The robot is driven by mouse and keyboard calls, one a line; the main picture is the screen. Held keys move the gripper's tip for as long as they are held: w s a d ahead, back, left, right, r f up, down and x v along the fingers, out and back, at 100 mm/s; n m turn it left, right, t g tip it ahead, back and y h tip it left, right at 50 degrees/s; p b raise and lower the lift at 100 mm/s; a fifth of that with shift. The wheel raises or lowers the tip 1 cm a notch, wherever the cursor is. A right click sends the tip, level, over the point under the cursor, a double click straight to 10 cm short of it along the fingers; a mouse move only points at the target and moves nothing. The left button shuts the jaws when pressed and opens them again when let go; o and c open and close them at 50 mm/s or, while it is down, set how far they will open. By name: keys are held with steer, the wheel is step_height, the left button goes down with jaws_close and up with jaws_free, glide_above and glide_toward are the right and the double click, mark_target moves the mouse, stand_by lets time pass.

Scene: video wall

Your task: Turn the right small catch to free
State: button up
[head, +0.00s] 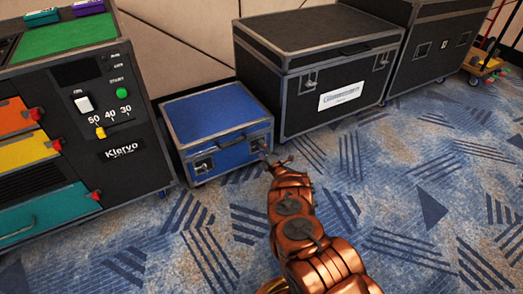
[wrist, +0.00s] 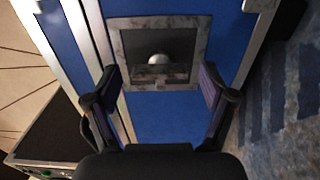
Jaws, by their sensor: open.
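The blue case (head: 210,110) with metal edges stands on the carpet. Its right small catch (head: 257,143) is on the front face, partly hidden behind my gripper (head: 271,159). In the wrist view the catch (wrist: 158,60) is a square metal-framed recess with a rounded silvery knob inside. My gripper (wrist: 160,72) is open, one finger on each side of the catch frame, with nothing between the fingers. I cannot tell whether the fingers touch the case. The left catch (head: 204,165) is visible on the same face, left of a dark handle.
A tall black cabinet (head: 128,157) with coloured drawers stands close on the left. A larger black case (head: 312,105) stands close behind and right of the blue case. Patterned carpet (head: 400,190) is clear in front and to the right.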

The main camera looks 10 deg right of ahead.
steer(key=v, duration=1.1)
steer(key=shift+s, duration=0.3)
steer(key=shift+d, duration=0.1)
steer(key=shift+r, duration=0.1)
